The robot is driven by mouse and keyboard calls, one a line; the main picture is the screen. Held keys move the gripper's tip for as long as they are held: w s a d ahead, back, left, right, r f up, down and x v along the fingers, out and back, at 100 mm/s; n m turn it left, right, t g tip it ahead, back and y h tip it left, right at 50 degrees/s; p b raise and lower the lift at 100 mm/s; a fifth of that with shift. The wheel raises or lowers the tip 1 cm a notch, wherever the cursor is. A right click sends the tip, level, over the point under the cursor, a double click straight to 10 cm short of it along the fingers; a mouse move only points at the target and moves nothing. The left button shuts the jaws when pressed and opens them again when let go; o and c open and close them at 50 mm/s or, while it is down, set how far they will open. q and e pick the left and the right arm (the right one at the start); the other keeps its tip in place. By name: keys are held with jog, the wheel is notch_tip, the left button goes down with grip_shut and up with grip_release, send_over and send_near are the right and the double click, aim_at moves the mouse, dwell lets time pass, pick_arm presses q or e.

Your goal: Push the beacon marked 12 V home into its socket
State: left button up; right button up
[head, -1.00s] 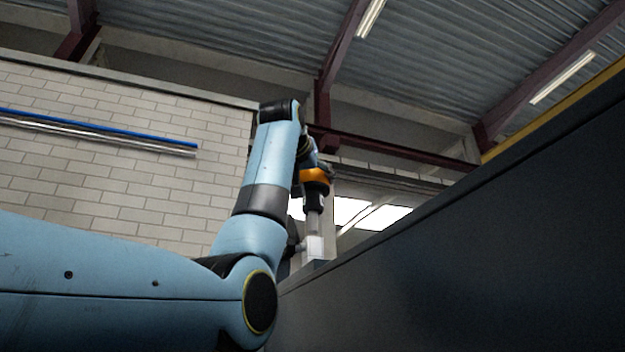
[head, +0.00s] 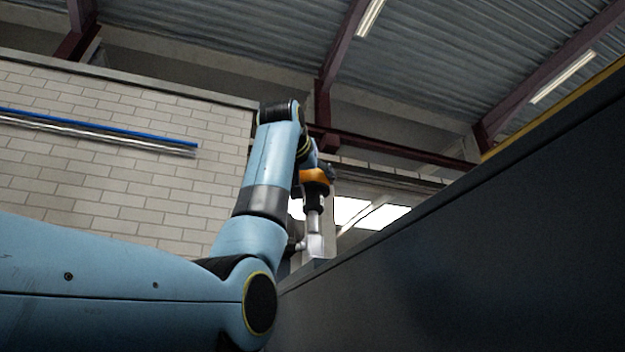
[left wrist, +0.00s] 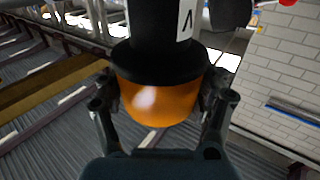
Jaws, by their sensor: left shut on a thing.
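The beacon has an orange lens (head: 315,176) and a black base that points down in the head view. In the left wrist view the beacon (left wrist: 158,102) fills the upper middle, with a white label (left wrist: 185,20) showing an inverted V; the rest of the label is cut off. My left gripper (head: 317,167) is shut on the orange lens, with one finger on each side in the wrist view. Directly below the black base is a pale upright post (head: 313,222). The socket's mouth is hidden, so I cannot tell how deep the beacon sits. My right gripper is not in view.
A large dark panel (head: 480,230) with a sloping top edge stands close on the right. A pale block (head: 316,246) shows at the foot of the post, beside the panel's edge. A brick wall (head: 120,180) with a blue pipe is behind on the left.

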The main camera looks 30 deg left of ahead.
aim_at(310, 196)
pick_arm(q)
jog(key=shift+f+b, duration=0.6)
jog(key=shift+f, duration=0.25)
jog(key=shift+f+b, duration=0.5)
jog(key=shift+f, duration=0.1)
jog(key=shift+f+b, duration=0.95)
jog(key=shift+f, duration=0.25)
jog(key=o, duration=1.8)
jog(key=shift+s, duration=0.1)
jog(key=v, duration=1.2)
jog(key=shift+f, duration=0.1)
